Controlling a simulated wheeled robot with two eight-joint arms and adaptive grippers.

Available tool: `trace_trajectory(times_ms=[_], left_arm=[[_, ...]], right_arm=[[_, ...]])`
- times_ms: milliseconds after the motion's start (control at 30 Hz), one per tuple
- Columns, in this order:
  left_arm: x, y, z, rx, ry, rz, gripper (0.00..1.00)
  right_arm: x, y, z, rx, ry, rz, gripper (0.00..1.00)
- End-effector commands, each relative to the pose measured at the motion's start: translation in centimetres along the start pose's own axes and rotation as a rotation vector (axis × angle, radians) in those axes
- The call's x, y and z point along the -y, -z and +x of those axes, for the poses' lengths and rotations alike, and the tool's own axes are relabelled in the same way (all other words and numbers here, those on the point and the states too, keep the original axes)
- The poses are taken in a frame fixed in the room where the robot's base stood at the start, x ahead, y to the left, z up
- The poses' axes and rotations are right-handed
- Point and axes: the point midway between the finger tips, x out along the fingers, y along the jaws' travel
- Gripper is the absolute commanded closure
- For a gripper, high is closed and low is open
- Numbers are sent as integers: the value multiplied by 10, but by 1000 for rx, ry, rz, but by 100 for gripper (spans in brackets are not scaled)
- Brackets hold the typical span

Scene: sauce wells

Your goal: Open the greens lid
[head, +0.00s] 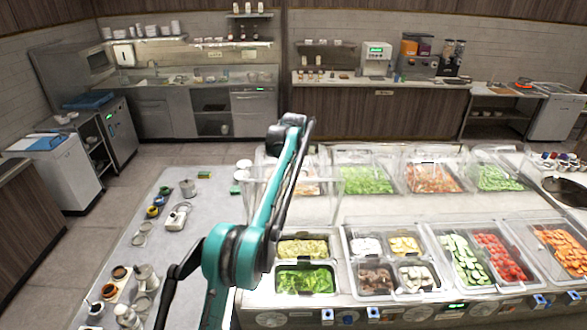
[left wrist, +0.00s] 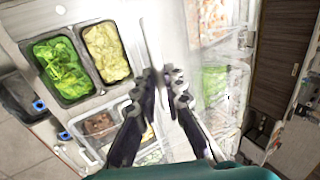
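The greens (head: 305,281) lie in a dark front well, with a yellowish chopped food (head: 303,247) behind them. Both wells look uncovered, and the greens also show at upper left in the left wrist view (left wrist: 62,72). A clear lid (head: 322,188), which looks like the greens lid, stands raised behind them. In the left wrist view the lid shows as a thin, pale, nearly edge-on panel (left wrist: 151,40). My left gripper (left wrist: 163,76) has its fingertips close together at the panel's edge and seems shut on it. The forearm hides it in the head view. My right gripper is not in view.
Clear lids cover neighbouring wells, such as the cucumber and tomato well (head: 479,259). Several rear wells sit under a clear guard. A grey side counter (head: 120,245) at left holds jars and cups, with bare patches between them.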

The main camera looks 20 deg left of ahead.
Motion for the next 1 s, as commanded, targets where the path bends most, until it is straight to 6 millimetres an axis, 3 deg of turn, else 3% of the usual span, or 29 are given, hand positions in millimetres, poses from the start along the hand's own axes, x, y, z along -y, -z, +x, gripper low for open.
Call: trace_trajectory(times_ms=[333, 467, 800, 1000], left_arm=[[0, 0, -1, 0, 0, 0, 80], [0, 0, -11, 0, 0, 1, 80], [0, 0, -80, 0, -1, 1, 80], [0, 0, -110, 0, -1, 0, 80]], right_arm=[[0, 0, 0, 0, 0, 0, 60], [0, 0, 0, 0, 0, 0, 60], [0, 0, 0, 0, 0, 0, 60], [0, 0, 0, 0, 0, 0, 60]])
